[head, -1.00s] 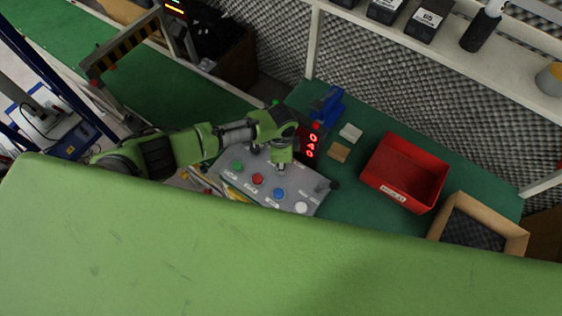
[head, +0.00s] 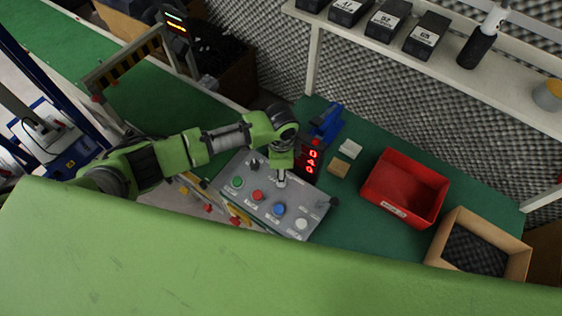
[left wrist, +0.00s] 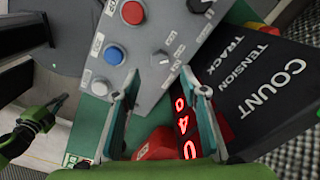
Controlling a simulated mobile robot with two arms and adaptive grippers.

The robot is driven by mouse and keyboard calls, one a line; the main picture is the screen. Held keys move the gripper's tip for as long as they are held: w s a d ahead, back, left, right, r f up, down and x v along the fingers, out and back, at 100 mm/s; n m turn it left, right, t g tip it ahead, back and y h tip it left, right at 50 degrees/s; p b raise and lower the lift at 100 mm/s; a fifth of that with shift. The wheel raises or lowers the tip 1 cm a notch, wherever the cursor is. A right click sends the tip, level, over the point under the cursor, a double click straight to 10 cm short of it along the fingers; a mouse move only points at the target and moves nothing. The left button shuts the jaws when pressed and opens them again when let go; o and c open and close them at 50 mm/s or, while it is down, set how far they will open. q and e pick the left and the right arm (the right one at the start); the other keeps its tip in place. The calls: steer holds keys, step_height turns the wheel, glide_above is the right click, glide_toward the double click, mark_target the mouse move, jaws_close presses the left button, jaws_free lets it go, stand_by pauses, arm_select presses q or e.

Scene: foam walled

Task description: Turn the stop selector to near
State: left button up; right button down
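The grey control panel (head: 228,184) lies on the green bench and carries green, red, blue and white buttons in a row. A dark knob (head: 254,164) sits at its upper left, and it also shows in the left wrist view (left wrist: 199,5). A small grey selector knob (left wrist: 160,58) sits farther along the panel. Which one is the stop selector I cannot tell; the labels are too small to read. My left gripper (left wrist: 163,105) is open, its fingers apart and empty, over the panel's right part near the grey knob. A green and black part, possibly my right gripper (left wrist: 56,105), shows at left in the wrist view.
A black display housing (left wrist: 262,80) with red digits stands close beside the panel. A red bin (head: 405,187) and a cardboard box (head: 517,238) stand to the right. A shelf (head: 450,72) with black boxes runs above the bench.

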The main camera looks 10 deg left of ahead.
arm_select(q)
steer(key=shift+s+r, duration=0.1)
steer(key=shift+r, duration=2.7)
steer(key=shift+d, duration=0.1)
